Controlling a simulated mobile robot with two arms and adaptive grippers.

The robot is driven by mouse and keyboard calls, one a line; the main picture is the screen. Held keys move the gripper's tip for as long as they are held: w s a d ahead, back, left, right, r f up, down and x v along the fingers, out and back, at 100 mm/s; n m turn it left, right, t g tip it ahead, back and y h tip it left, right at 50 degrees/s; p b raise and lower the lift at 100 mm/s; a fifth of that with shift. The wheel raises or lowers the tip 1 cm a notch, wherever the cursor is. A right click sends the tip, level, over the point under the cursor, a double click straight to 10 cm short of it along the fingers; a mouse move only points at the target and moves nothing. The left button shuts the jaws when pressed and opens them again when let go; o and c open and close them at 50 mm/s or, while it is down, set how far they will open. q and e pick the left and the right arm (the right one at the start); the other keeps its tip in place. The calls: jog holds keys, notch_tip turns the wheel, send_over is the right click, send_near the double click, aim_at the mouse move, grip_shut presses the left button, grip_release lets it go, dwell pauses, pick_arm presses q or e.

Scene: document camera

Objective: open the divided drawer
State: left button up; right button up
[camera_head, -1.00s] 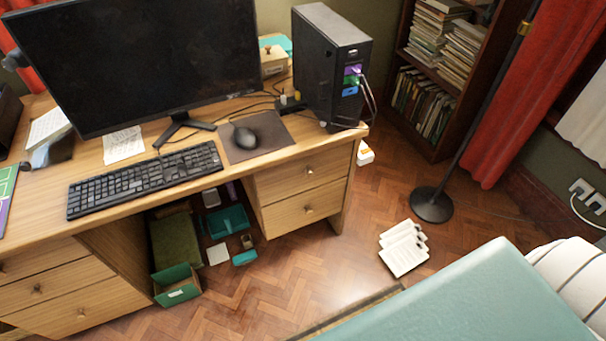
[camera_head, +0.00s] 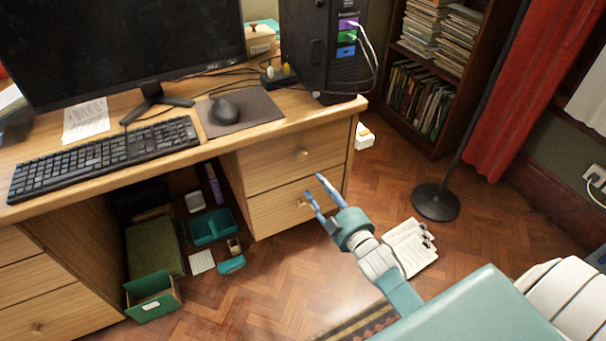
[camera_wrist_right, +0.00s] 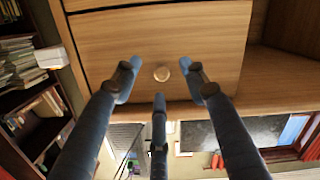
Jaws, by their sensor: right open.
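The desk's right pedestal has an upper drawer (camera_head: 270,168) and a lower drawer (camera_head: 277,213), both shut. Their insides are hidden, so I cannot tell which is divided. My right gripper (camera_head: 314,187) is open in front of the lower drawer, its blue fingers pointing at the front. The lower drawer's round knob (camera_head: 301,203) is beside the fingertips. In the right wrist view, a knob (camera_wrist_right: 161,73) on a wooden drawer front (camera_wrist_right: 160,40) shows between the spread fingers, which do not hold it. My left gripper is out of view.
The desk (camera_head: 190,150) carries a monitor (camera_head: 115,50), keyboard (camera_head: 105,158), mouse (camera_head: 224,110) and computer tower (camera_head: 312,50). A green box (camera_head: 153,298) and other items lie underneath. Papers (camera_head: 412,246) and a lamp base (camera_head: 436,202) stand on the floor at right.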

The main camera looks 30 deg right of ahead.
aim_at(303, 157)
jog(key=shift+t, duration=0.5)
jog(key=w+r, duration=0.1)
jog(key=w, duration=0.2)
jog(key=w+r+b, duration=0.1)
jog(key=w, duration=0.3)
jog(key=w+r, duration=0.1)
jog(key=w, duration=0.2)
jog(key=shift+w+b, duration=0.25)
jog(key=shift+b, duration=0.15)
jog(key=shift+w, duration=0.5)
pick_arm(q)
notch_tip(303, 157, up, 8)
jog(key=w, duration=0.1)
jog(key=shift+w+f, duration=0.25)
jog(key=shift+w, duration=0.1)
pick_arm(e)
jog(key=shift+r, duration=0.1)
grip_shut()
